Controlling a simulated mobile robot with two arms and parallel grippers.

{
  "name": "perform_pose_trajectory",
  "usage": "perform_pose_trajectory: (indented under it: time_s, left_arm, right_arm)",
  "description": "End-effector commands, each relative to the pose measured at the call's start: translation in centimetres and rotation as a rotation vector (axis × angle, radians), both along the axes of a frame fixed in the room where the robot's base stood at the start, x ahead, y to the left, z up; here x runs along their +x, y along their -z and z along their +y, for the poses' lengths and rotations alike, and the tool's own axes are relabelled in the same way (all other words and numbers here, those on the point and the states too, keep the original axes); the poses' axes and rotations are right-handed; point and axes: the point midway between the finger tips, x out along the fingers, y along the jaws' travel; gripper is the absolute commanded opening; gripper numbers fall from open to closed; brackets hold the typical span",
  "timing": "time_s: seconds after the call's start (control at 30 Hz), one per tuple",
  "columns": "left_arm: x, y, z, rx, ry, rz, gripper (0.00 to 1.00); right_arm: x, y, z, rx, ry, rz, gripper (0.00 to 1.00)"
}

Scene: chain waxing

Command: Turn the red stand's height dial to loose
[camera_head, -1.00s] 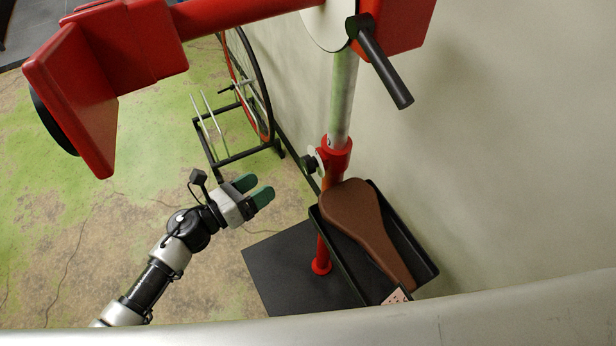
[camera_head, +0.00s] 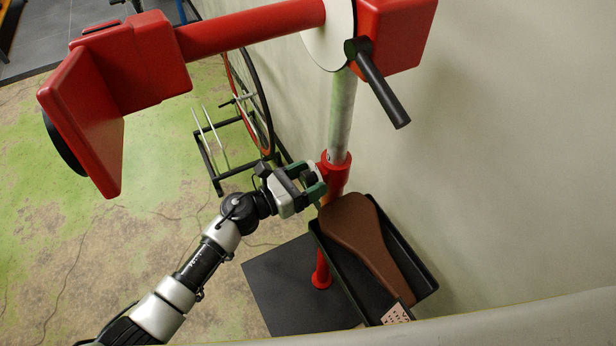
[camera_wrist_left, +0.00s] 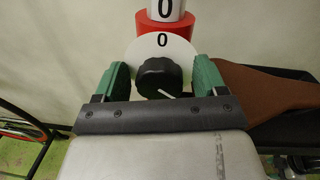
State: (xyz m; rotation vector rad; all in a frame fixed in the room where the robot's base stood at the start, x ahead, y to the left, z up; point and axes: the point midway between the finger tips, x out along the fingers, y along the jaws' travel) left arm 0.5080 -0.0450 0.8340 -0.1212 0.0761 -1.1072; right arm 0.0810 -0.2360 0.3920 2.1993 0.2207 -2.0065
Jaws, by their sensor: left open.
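The red stand (camera_head: 333,172) rises beside the wall with a pale post above its red collar. In the left wrist view its height dial (camera_wrist_left: 160,76) is a black knob with a white pointer line, in front of a white disc (camera_wrist_left: 163,45) marked 0. The pointer slants toward the lower right. My left gripper (camera_head: 315,184) is at the collar, and in its wrist view the green fingers (camera_wrist_left: 160,85) are open, one on each side of the knob. I cannot tell whether they touch it. In the head view the gripper mostly hides the dial. My right gripper is not in view.
A black tray (camera_head: 425,270) holding a brown saddle (camera_head: 352,230) sits just right of the stand's post. The red clamp arm (camera_head: 250,25) extends overhead, with a black handle (camera_head: 385,90). A wheel (camera_head: 250,95) and black rack stand behind. Open floor lies left.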

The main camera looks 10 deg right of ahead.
Motion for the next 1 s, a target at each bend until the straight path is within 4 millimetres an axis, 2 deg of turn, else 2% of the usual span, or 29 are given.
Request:
perform_pose_trajectory:
  time_s: [0.23, 0.5, 0.57, 1.0]
  left_arm:
    - [0.02, 0.04, -0.06, 0.000, 0.000, 0.001, 0.71]
    - [0.02, 0.05, -0.03, 0.000, 0.000, 0.001, 0.30]
    - [0.01, 0.05, -0.02, 0.000, -0.001, 0.001, 0.22]
    - [0.03, -0.07, 0.01, -0.039, -0.001, 0.100, 0.22]
  right_arm:
    - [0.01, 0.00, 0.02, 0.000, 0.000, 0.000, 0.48]
    - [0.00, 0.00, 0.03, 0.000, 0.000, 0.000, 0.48]
    - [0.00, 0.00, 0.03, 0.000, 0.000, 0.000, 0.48]
    - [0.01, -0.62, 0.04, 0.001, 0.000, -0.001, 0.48]
